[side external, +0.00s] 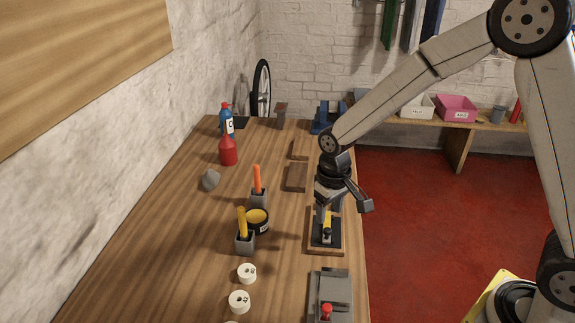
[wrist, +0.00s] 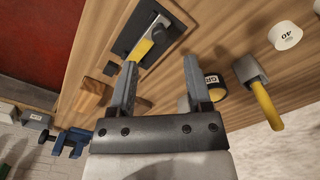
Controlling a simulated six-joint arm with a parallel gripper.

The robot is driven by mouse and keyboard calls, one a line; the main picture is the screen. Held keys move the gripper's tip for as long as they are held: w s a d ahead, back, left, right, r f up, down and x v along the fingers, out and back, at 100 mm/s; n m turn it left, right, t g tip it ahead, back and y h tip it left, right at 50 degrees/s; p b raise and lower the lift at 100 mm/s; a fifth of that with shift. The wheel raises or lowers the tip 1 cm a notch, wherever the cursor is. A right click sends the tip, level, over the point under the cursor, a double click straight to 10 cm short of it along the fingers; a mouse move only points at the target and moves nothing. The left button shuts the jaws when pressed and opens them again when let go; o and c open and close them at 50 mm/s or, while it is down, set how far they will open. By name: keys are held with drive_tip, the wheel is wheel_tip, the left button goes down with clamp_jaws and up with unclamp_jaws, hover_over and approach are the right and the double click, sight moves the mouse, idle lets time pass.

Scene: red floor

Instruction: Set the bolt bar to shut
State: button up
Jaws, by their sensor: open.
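The bolt bar (side external: 327,226) is a yellow-handled piece on a dark plate, mounted on a wooden board (side external: 313,248) near the right edge of the bench. In the wrist view the bolt bar (wrist: 145,47) shows its yellow part and a metal part lying along the dark plate (wrist: 125,40). My gripper (side external: 327,211) is just above the board in the side view and partly covers the bolt's far end. In the wrist view my gripper (wrist: 160,64) is open with nothing between its fingers, and the yellow part lies beyond the fingertips, nearer the left one. Contact cannot be told.
A grey box with a red knob (side external: 328,296) stands in front of the board. To the left are a black-and-yellow tin (side external: 257,221), holders with a yellow handle (side external: 243,228) and an orange handle (side external: 257,184), and white discs (side external: 246,273). A brown block (side external: 297,177) lies behind.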

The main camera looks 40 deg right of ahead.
sight(327, 229)
drive_tip(key=shift+f, duration=2.7)
clamp_jaws()
